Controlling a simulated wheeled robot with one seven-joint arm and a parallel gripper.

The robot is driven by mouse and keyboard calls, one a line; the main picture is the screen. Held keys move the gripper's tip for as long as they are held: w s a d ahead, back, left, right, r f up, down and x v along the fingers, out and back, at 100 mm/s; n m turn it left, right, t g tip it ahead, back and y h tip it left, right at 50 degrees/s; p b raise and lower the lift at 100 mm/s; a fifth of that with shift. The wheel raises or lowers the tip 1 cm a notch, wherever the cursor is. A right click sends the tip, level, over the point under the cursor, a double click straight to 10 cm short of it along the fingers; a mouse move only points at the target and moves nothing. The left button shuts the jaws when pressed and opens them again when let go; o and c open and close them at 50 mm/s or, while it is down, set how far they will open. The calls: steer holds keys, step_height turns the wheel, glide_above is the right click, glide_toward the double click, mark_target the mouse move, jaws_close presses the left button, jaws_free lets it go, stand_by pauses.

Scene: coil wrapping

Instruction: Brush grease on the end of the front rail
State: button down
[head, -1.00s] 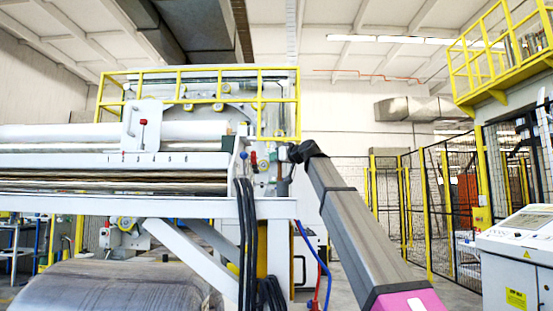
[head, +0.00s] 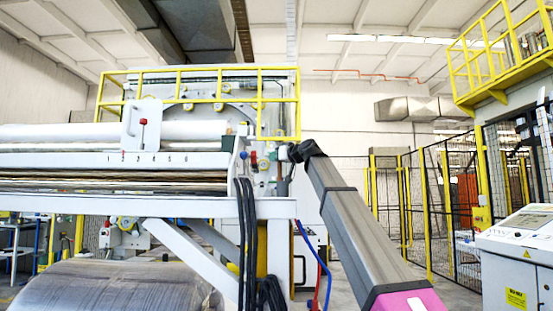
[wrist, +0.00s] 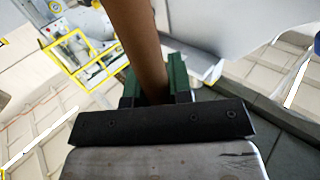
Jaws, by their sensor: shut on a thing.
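My gripper (wrist: 155,84) has green fingers and is shut on a thick brown round handle (wrist: 140,40). The handle runs up out of the top of the wrist view, so its bristle end is hidden. In the head view my gripper is small near the right end of the wrapping machine (head: 170,159), and its hold there is unclear. A long white beam (head: 100,206) runs across the machine's front. I cannot tell whether it is the front rail, and no grease can be made out.
Black hoses (head: 245,245) hang at the machine's right end. A large wrapped coil (head: 110,287) lies below. A yellow railing (head: 280,105) stands above, and a control console (head: 520,250) stands at the right. Mesh fencing (head: 435,190) lies behind.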

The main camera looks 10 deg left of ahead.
step_height(320, 180, up, 7)
stand_by(0.8)
steer(key=shift+f, duration=0.1)
stand_by(0.5)
